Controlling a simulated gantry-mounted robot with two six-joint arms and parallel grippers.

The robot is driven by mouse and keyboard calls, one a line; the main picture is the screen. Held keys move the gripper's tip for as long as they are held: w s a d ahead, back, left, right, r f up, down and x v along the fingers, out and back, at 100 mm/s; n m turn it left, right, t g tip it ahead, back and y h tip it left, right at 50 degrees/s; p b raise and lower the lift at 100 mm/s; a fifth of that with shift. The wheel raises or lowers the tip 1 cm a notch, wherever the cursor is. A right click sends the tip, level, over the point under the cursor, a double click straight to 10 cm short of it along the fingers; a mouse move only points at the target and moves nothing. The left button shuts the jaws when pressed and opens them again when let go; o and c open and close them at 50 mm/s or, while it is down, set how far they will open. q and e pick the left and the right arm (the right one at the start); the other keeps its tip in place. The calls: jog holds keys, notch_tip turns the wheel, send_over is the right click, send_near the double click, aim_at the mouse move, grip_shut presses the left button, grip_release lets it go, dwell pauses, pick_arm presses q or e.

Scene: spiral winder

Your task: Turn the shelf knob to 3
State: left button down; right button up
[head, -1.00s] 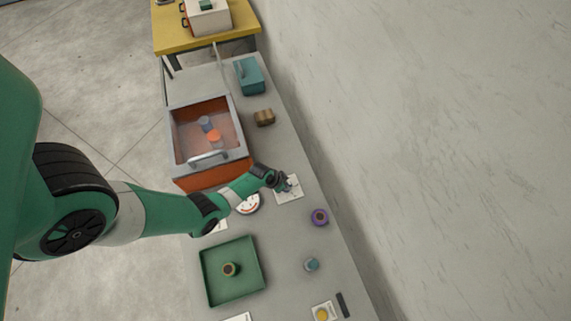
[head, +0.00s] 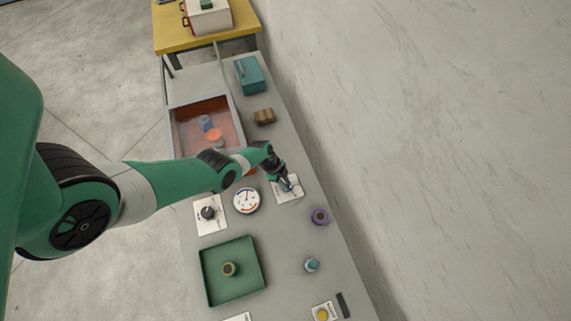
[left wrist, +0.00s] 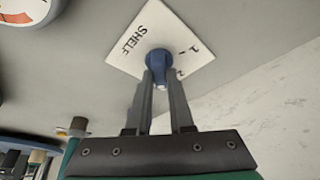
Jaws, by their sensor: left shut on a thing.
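The shelf knob (left wrist: 158,62) is blue and stands on a white plate (left wrist: 168,24) lettered SHELF, with small number marks near its right corner. A light mark shows on the knob's near side; I cannot tell which number it matches. In the head view the plate (head: 285,198) lies right of the round gauge. My left gripper (head: 287,186) is at the knob and hides part of it. In the left wrist view my left gripper (left wrist: 160,82) has one finger on each side of the knob, shut on it. My right gripper is not in view.
A round gauge (head: 246,201) and a black knob (head: 208,213) on a white card lie to the left. A green tray (head: 253,292) and a purple ring (head: 320,217) are nearer. An orange-lined drawer (head: 181,130) stands farther back. The wall runs along the right.

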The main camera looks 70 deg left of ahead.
pick_arm(q)
jog(key=shift+w+a+m+g+h+b, duration=0.1)
jog(key=shift+m+g+h+b, duration=0.4)
jog(key=shift+m+b, duration=0.9)
jog(key=shift+m+p, duration=0.35)
jog(key=shift+m, duration=0.15)
jog(key=c, duration=0.8)
grip_release()
